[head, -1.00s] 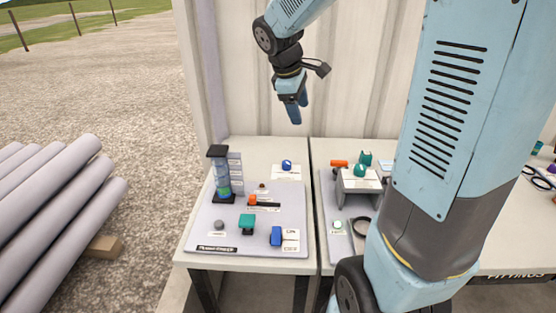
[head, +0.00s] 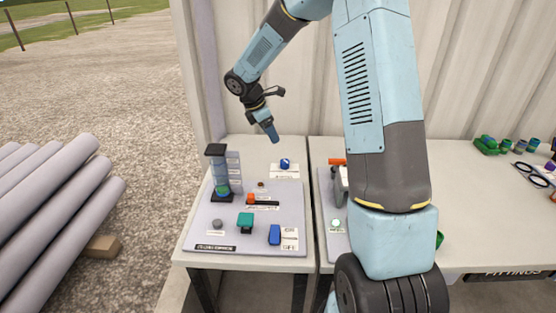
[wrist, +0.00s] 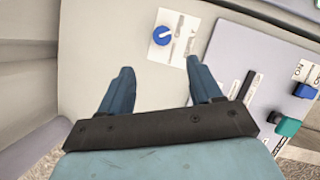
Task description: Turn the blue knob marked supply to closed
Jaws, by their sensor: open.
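The blue knob (head: 285,164) sits on a white label plate (head: 285,173) at the back of the left table. In the wrist view the round blue knob (wrist: 162,36) has a white pointer line, and small print on its plate (wrist: 180,40) is too small to read. My gripper (head: 273,138) hangs above the table, just left of and higher than the knob. In the wrist view my gripper (wrist: 157,80) is open and empty, its two blue fingers apart. The knob lies beyond the fingertips, untouched.
A grey panel (head: 262,222) in front carries a clear column (head: 219,175), an orange-handled lever (head: 252,198), a teal knob (head: 245,222) and a blue switch (head: 274,235). A corrugated wall (head: 300,60) stands behind. Grey pipes (head: 50,215) lie at left.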

